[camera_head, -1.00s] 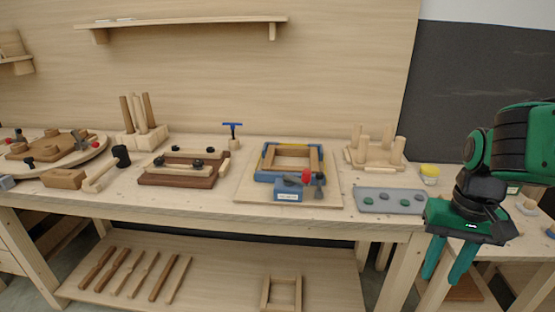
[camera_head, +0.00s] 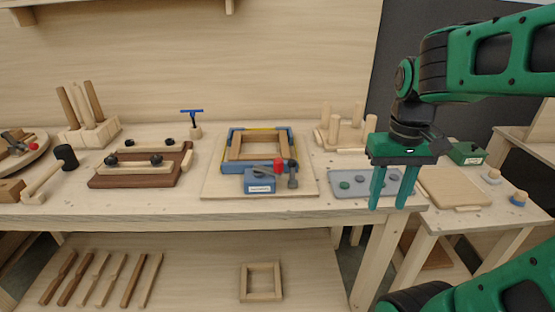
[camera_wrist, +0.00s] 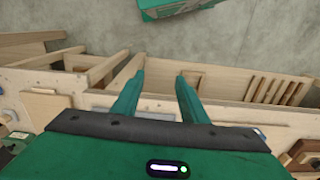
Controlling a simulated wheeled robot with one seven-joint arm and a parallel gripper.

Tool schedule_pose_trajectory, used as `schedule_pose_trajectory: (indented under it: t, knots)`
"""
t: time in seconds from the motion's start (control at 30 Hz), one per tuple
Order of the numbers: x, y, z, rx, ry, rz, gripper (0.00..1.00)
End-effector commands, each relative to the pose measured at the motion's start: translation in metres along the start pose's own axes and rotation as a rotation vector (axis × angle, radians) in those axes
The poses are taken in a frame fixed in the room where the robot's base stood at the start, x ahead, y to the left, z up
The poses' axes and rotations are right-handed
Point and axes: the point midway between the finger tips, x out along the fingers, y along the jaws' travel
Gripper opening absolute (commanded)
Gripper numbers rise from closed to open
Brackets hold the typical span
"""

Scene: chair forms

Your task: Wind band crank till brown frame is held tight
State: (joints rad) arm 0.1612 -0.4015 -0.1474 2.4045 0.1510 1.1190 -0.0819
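The brown frame (camera_head: 235,147) lies flat on a pale board, with blue pieces (camera_head: 285,137) at its corners and a yellow band (camera_head: 262,129) along its back. In front of it sits a blue box (camera_head: 258,184) with a white label. A red knob (camera_head: 278,165) and a dark grey crank part (camera_head: 293,176) are at the box's right side. How tight the band is cannot be told. My gripper (camera_head: 387,205) is open and empty, pointing down at the bench's front right, well right of the crank. Its spread fingers show in the wrist view (camera_wrist: 160,76).
A brown clamping block (camera_head: 183,159) and mallet (camera_head: 65,155) are left. A side table (camera_head: 455,193) stands right.

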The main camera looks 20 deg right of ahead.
Motion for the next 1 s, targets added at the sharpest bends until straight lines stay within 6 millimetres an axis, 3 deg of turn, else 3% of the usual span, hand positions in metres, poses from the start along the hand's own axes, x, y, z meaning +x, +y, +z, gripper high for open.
schedule_pose_trajectory:
  t: [0.03, 0.2, 0.4, 0.5, 0.6, 0.73, 1.0]
  knots:
    - [-0.015, -0.018, -0.027, -0.086, 0.002, 0.008, 0.40]
    - [-0.059, -0.097, -0.100, -0.397, 0.005, 0.014, 0.40]
    - [-0.090, -0.187, -0.148, -0.690, 0.006, 0.002, 0.40]
    - [-0.097, -0.215, -0.158, -0.779, 0.005, -0.006, 0.40]
    - [-0.100, -0.230, -0.162, -0.826, 0.004, -0.010, 0.40]
    - [-0.095, -0.234, -0.164, -0.841, 0.004, -0.011, 0.40]
    - [-0.052, -0.232, -0.164, -0.836, 0.001, -0.011, 0.40]
